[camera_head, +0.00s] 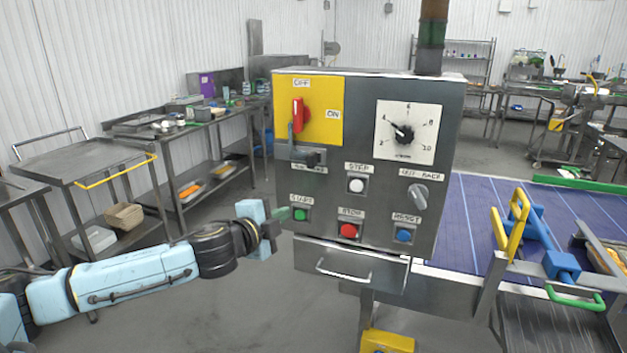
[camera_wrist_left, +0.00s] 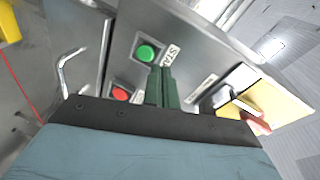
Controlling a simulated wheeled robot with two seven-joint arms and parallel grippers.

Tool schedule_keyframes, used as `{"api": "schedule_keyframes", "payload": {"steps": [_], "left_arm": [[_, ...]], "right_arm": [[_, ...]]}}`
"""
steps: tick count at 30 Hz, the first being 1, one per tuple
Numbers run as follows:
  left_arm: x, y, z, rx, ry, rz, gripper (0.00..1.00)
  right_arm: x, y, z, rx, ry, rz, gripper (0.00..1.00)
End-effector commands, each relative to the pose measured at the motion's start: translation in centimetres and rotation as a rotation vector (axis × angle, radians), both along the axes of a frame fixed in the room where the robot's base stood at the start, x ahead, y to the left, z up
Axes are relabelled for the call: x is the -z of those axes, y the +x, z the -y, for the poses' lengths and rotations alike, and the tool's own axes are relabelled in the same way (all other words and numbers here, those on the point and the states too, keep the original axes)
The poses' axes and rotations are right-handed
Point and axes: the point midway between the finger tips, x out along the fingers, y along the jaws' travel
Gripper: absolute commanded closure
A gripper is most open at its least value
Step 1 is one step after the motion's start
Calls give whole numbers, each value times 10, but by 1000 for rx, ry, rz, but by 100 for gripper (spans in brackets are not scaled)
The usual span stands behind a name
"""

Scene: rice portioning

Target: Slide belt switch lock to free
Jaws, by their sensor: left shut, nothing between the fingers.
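The red belt switch (camera_head: 298,114) sits on a yellow plate (camera_head: 322,127) marked OFF and ON, at the upper left of the grey control box. Its knob stands upright, towards OFF. The dark lock slide (camera_head: 305,156) is on a metal bracket just below the knob, with an upright grey pin beside the knob. My left gripper (camera_head: 284,214) is shut and empty, its green fingers close to the green START button (camera_head: 301,214), below the lock. In the left wrist view the shut fingers (camera_wrist_left: 160,88) lie between that button and the lock bracket (camera_wrist_left: 238,82). Whether they touch the panel is unclear.
The control box (camera_head: 450,130) also carries a dial (camera_head: 404,132), a white button (camera_head: 356,185), a red button (camera_head: 348,231) and a blue button (camera_head: 403,235). A handled drawer (camera_head: 345,274) is below. The blue conveyor belt (camera_head: 473,222) runs to the right.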

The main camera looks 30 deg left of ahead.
Motion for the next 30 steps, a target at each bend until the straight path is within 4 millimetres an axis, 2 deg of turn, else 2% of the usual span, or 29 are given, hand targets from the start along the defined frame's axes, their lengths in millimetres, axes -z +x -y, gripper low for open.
{"api": "schedule_keyframes", "payload": {"steps": [1,3,6,9,13,23,30], "left_arm": [[-31,-7,20,54,61,45,100],[-62,-19,43,108,124,92,100],[-91,-35,68,166,191,138,100],[-106,-46,83,199,230,164,100],[-113,-52,90,214,246,175,100],[-113,-51,89,213,244,174,100],[-115,-36,89,206,237,176,100]], "right_arm": [[4,0,0,0,0,0,64],[7,0,0,0,0,0,64],[9,0,0,0,0,0,64],[10,0,0,0,0,0,64],[10,0,0,1,0,0,64],[9,0,1,1,-1,0,64],[1,0,3,1,-3,0,64]]}}
